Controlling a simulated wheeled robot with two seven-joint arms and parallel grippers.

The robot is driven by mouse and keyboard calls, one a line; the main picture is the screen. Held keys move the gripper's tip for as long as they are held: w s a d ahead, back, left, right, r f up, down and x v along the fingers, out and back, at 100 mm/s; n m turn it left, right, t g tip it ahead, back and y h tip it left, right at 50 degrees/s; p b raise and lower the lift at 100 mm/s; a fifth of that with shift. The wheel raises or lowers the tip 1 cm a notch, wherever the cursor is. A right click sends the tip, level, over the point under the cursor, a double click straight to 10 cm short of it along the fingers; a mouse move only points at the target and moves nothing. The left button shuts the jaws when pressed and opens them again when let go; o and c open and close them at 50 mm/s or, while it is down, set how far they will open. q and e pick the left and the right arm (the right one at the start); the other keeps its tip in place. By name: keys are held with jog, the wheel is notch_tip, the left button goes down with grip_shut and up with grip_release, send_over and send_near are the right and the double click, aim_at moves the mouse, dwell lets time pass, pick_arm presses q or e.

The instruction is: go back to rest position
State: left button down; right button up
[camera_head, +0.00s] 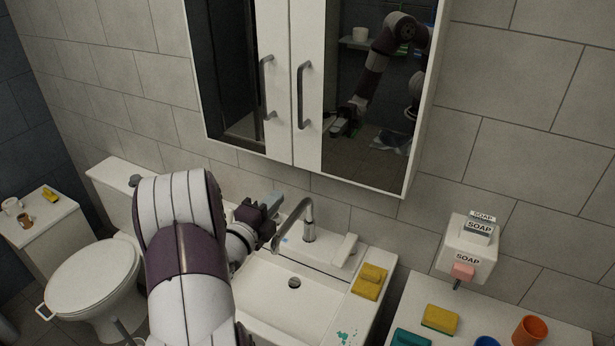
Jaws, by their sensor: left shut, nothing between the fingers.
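My left arm comes in from the bottom left, its white and dark purple links covering part of the sink's left side. My left gripper (272,207) is shut and empty, just left of the faucet (309,222), above the back left of the sink (318,310). I cannot tell whether it touches anything. The cabinet mirror (378,75) shows a reflection of my arm. My right gripper is not in view.
A mirrored cabinet (292,85) hangs above the sink. A soap dispenser (468,247) is on the wall. Right counter holds a sponge (440,319) and cups (529,330). A toilet (95,275) stands left.

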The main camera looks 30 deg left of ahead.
pick_arm(q)
jog(key=s+f+n+g+y+b, duration=0.1)
jog(key=s+f+n+g, duration=0.3)
jog(key=f+n+g, duration=0.25)
jog(key=s+f+n+g+y+b, duration=0.1)
jog(key=s+f+n+g, duration=0.35)
jog(key=f+n, duration=0.3)
jog(key=s+d+n+g+h+b, duration=0.1)
jog(key=s+d+g+h+b, duration=0.1)
jog(key=d, duration=0.9)
jog(key=s+d+f+n+g+h+b, duration=0.1)
jog(key=s+d+g+b, duration=0.2)
jog(key=d, duration=0.8)
jog(key=shift+d+n+g+h, duration=0.3)
jog(key=shift+h, duration=0.1)
jog(key=shift+s+d, duration=0.1)
